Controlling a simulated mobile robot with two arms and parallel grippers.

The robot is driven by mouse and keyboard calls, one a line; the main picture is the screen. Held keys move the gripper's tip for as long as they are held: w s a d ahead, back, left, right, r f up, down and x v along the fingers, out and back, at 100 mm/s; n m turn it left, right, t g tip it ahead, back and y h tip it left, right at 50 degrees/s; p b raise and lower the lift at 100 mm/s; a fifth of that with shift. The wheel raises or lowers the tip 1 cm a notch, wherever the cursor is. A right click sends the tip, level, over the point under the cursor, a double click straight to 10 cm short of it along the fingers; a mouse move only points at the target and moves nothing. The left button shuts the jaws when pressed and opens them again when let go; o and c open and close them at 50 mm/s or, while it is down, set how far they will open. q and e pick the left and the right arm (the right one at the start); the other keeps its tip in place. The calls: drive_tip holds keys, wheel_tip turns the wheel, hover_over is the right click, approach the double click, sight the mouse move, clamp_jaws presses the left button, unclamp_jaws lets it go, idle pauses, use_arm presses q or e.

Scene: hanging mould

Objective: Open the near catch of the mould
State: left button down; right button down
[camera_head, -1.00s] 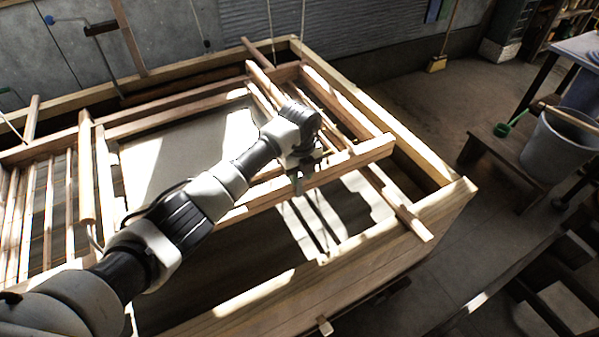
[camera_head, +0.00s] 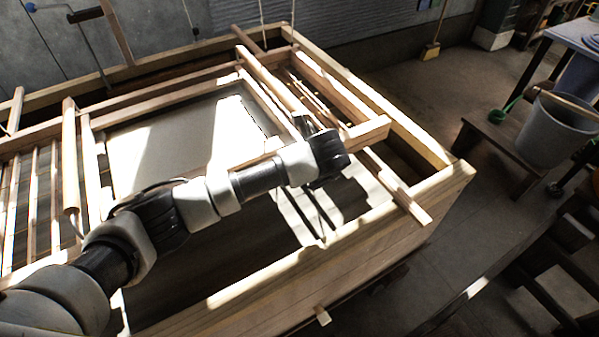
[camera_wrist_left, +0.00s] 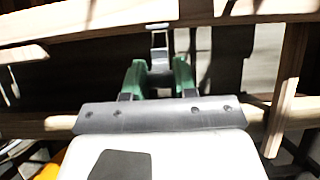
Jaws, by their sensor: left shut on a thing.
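The mould (camera_head: 368,134) is a wooden frame hanging over a wooden vat, with a pale screen inside it. My left arm reaches across it from the left, and its wrist is above the near right part of the frame. In the head view the wrist hides the fingers and the near catch. In the left wrist view the green fingers of my left gripper (camera_wrist_left: 159,70) are shut on the near catch (camera_wrist_left: 159,45), a narrow grey metal piece below a wooden bar of the mould (camera_wrist_left: 240,10). My right gripper is not in view.
The vat's wooden rim (camera_head: 440,181) surrounds the mould. Wooden slats lie across it at left and right. A grey bucket (camera_head: 556,130) stands on a low bench at the right. The floor between bench and vat is clear.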

use_arm(q)
drive_tip(key=shift+s+d+f+t+y+b, duration=0.3)
drive_tip(key=shift+s+t+b, duration=0.1)
drive_tip(key=shift+b, duration=0.2)
drive_tip(key=c, duration=1)
unclamp_jaws()
drive_tip(key=shift+r, duration=0.1)
